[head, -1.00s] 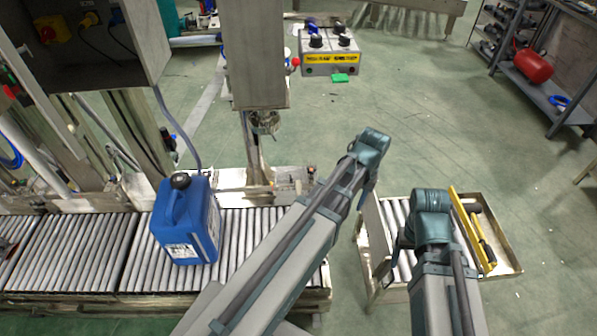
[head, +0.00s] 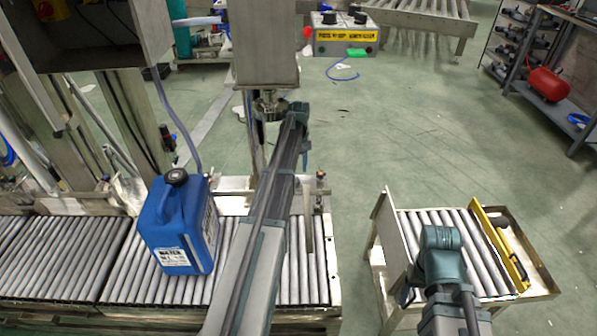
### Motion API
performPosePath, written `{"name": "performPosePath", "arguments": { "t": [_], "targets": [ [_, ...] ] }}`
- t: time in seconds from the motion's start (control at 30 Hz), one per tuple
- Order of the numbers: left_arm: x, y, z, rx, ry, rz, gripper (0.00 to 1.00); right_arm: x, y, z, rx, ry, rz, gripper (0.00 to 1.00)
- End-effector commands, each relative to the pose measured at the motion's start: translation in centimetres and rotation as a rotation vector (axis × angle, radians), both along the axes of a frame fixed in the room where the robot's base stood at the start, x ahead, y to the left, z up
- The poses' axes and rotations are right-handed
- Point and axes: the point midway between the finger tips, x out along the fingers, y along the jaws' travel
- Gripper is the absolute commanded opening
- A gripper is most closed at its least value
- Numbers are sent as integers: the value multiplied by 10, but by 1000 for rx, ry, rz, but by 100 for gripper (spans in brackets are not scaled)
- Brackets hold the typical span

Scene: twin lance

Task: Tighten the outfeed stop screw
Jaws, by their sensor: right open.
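A small upright post with a dark and reddish top (head: 320,186) stands at the right end of the conveyor. It may carry the stop screw, but it is too small to tell. My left gripper (head: 299,124) is at the far end of the long arm, up and to the left of this post, near the underside of the hanging grey box. Its fingers are hidden or too dark to read. My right gripper (head: 408,290) is open, by the left side of the small roller table, mostly hidden behind its wrist.
A blue jug (head: 180,225) stands on the roller conveyor (head: 65,260), left of my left arm. The small roller table (head: 383,215) bears a yellow bar (head: 497,240). A control box (head: 345,38) with a yellow label stands behind. Green floor is clear between conveyor and table.

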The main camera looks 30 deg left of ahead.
Motion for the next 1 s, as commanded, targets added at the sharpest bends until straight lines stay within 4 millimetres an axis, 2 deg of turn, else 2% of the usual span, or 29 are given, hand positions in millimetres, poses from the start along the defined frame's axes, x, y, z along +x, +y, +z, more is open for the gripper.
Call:
{"name": "performPosePath", "arguments": {
  "t": [0.37,1.0],
  "targets": [
    [0,-1,-8,0,0,-1,40,0,0,-8,0,0,0,70],
    [0,-1,-64,0,0,-2,40,0,-1,-64,-6,-2,2,70]
  ]
}}
